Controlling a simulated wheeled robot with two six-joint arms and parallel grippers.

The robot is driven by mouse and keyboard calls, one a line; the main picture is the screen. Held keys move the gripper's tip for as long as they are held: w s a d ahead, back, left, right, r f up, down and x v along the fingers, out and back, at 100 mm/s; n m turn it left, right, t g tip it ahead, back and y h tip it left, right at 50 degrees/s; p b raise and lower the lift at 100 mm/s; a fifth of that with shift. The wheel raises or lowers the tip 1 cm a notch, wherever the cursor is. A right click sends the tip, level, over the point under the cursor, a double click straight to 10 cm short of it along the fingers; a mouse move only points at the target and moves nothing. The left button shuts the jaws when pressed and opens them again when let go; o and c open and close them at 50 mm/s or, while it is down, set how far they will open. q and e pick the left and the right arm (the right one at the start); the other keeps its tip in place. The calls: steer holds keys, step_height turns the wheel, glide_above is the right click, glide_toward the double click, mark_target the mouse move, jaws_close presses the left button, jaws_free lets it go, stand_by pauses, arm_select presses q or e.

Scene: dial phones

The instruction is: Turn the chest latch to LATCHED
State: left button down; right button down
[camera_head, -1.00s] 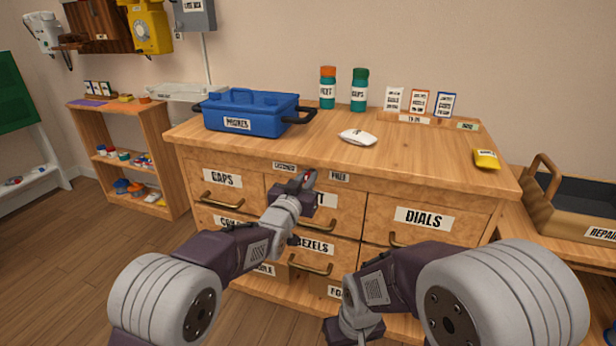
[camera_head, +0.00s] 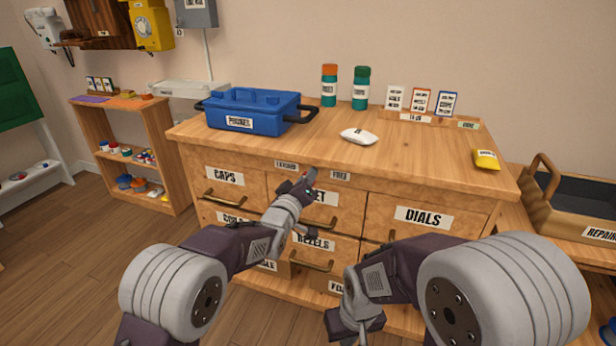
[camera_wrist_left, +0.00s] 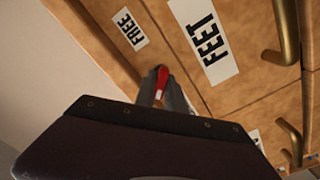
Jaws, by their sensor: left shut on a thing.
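The chest latch shows as a small red lever (camera_wrist_left: 162,78) between my left fingers in the left wrist view. In the head view only a speck of red shows at the tip of my left gripper (camera_head: 308,178). That gripper is shut on the latch, at the front of the wooden chest (camera_head: 420,178) under its top edge. The latch sits between a small label (camera_head: 287,165) on the left, too small to read surely, and the FREE label (camera_head: 340,175) on the right. My fingers hide most of it. My right gripper (camera_head: 357,322) hangs low before the chest, apart from it; its jaws are unclear.
Drawers with brass handles and labels such as CAPS, FEET and DIALS fill the chest front. A blue PHONES case (camera_head: 255,112), a white item (camera_head: 358,136) and bottles stand on top. A REPAIR tray (camera_head: 570,215) is at the right, a shelf (camera_head: 175,165) at the left.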

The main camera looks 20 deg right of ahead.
arm_select(q)
steer(key=shift+f+n, duration=0.15)
steer(key=shift+n, duration=0.15)
stand_by(0.4)
steer(key=c, duration=1.8)
jaws_free()
steer(key=shift+o, duration=0.2)
steer(key=p+v, duration=0.1)
steer(key=v, duration=0.8)
